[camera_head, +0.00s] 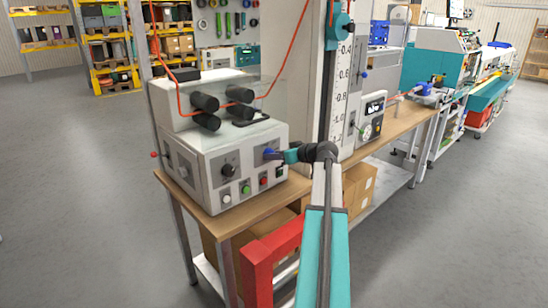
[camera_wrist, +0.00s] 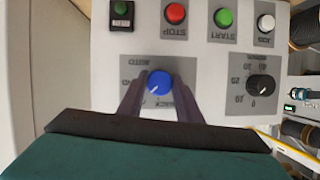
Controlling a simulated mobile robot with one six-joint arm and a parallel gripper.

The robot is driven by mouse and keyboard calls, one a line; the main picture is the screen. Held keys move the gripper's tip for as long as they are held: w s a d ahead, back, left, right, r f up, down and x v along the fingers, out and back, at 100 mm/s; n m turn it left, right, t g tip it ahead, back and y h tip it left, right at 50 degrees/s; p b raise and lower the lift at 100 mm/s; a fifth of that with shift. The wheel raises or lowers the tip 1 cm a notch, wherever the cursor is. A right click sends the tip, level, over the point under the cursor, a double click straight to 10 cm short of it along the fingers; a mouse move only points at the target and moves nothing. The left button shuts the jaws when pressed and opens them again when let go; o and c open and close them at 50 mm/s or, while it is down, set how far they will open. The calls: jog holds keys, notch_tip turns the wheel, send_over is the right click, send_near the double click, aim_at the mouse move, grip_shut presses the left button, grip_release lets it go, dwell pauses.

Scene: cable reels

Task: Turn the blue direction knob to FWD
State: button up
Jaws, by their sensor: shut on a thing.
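The blue direction knob (camera_wrist: 159,83) sits on a grey label plate on the machine's front panel. My gripper (camera_wrist: 160,92) has one dark finger on each side of it and is shut on it. The panel appears upside down in the wrist view. The knob's white pointer mark slants to the lower left there. AUTO reads above the knob; the labels to its left and lower right are partly hidden by my fingers. In the head view my gripper (camera_head: 288,155) reaches the blue knob (camera_head: 269,153) from the right.
A black dial (camera_wrist: 261,87) is right of the blue knob in the wrist view. A red STOP button (camera_wrist: 175,14), a green START button (camera_wrist: 223,17) and a white button (camera_wrist: 265,22) line the panel. The machine (camera_head: 205,165) stands on a wooden bench (camera_head: 232,218); black rollers (camera_head: 207,101) are above.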

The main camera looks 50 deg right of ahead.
jog(key=shift+y, duration=0.4)
jog(key=m+y+b, duration=0.1)
jog(key=m, duration=0.2)
jog(key=m+t+y+b, duration=0.1)
jog(key=m+y+b, duration=0.1)
jog(key=m, duration=0.1)
jog(key=shift+w+d, duration=0.1)
jog(key=shift+d, duration=0.1)
dwell(0.5)
jog(key=o, duration=1)
jog(key=shift+o, duration=0.2)
